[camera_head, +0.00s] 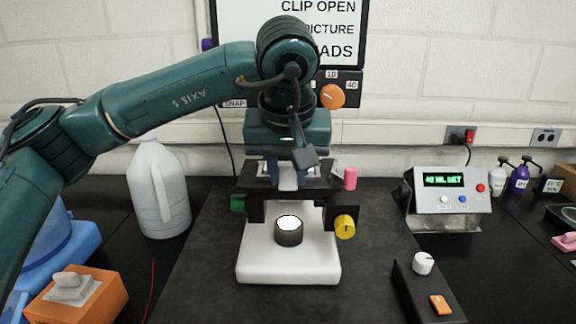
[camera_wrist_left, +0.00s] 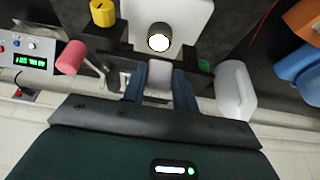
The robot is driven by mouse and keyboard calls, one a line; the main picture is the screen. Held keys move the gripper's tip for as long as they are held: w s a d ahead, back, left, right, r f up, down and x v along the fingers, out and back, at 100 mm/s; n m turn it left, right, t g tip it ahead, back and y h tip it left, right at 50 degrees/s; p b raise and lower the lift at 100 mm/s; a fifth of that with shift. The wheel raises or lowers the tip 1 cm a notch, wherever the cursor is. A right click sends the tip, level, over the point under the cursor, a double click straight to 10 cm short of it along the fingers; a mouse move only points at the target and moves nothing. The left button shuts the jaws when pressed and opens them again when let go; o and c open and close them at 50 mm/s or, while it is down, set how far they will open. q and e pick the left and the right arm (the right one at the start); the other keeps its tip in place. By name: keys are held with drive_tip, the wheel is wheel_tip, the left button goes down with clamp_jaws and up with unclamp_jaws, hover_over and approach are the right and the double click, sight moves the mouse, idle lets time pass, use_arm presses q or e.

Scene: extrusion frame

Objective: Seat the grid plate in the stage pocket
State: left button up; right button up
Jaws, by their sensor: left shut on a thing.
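The microscope has a white base (camera_head: 288,268) with a lit round lamp (camera_head: 288,232) and a dark stage (camera_head: 257,212) above it. My left gripper (camera_head: 288,172) points down over the back of the stage. Its blue fingers (camera_wrist_left: 160,85) are shut on a pale block-like piece (camera_wrist_left: 158,75), which also shows below the gripper in the head view (camera_head: 288,181). I cannot tell whether this piece is the grid plate or a grip on it. The stage pocket is not clearly visible, and whether the piece touches the stage is unclear. My right gripper is not in view.
A yellow knob (camera_head: 345,227), green knob (camera_head: 238,203) and pink cylinder (camera_head: 350,178) flank the stage. A white jug (camera_head: 158,190) stands left, an orange box (camera_head: 80,300) front left. A display box (camera_head: 447,190) and black switch box (camera_head: 415,295) stand right.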

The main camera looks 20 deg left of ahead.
use_arm(q)
drive_tip(key=shift+f, duration=0.2)
drive_tip(key=o, duration=1)
drive_tip(key=shift+r, duration=0.1)
drive_tip(key=shift+c, duration=0.2)
drive_tip(key=shift+r, duration=0.25)
drive_tip(key=v, duration=1.2)
drive_tip(key=shift+d+f, duration=0.1)
drive_tip(key=shift+f, duration=0.05)
